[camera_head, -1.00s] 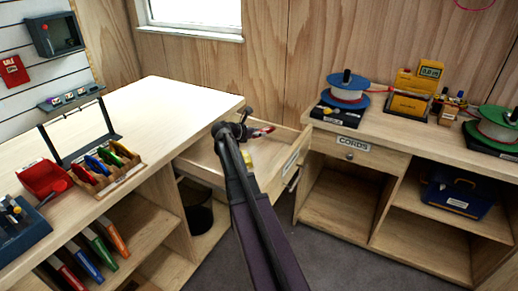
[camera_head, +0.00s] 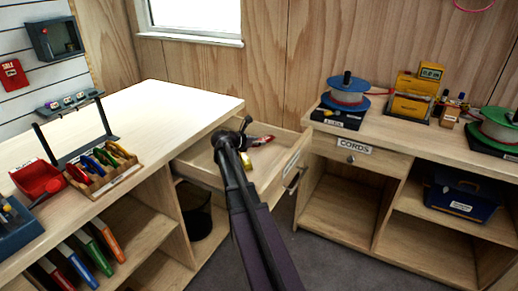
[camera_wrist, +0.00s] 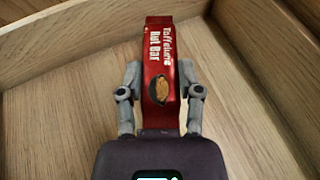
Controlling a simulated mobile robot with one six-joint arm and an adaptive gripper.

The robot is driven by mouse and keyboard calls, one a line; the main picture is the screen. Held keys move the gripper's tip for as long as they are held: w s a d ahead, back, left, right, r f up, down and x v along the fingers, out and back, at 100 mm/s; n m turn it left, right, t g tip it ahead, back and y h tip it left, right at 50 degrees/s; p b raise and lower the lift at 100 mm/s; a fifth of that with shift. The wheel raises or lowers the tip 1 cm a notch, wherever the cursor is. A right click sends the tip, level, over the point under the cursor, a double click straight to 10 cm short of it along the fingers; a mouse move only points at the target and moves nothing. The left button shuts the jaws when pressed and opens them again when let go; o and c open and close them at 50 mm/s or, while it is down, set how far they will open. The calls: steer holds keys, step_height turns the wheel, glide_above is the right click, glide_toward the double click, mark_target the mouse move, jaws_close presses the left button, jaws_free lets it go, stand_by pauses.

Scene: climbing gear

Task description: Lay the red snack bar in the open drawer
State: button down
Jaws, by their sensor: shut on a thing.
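The red snack bar (camera_wrist: 160,45), with white lettering and a small round picture on its wrapper, is between the two grey fingers of my gripper (camera_wrist: 160,78). My gripper is shut on it. In the head view the bar (camera_head: 260,140) shows just right of my arm's end, inside the outline of the open wooden drawer (camera_head: 200,158). The wrist view shows the drawer's bare floor (camera_wrist: 60,120) around the bar and its walls beyond. I cannot tell whether the bar touches the floor.
A small yellow thing (camera_head: 246,162) shows in the drawer area, partly hidden by my arm. The left counter (camera_head: 175,105) holds a red scoop bin (camera_head: 38,178) and a rack of coloured items. The right bench (camera_head: 430,147) carries cord reels.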

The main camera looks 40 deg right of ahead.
mark_target(259, 155)
steer(key=shift+f+b, duration=0.7)
steer(key=shift+f, duration=0.35)
steer(key=shift+f+b, duration=0.6)
steer(key=shift+b, duration=0.05)
steer(key=shift+c, duration=1.3)
jaws_free()
steer(key=shift+r, duration=0.15)
steer(key=shift+r+p, duration=0.55)
steer(key=shift+p, duration=0.15)
steer(key=p+v, duration=0.4)
steer(key=v, duration=0.8)
steer(key=shift+f, duration=0.1)
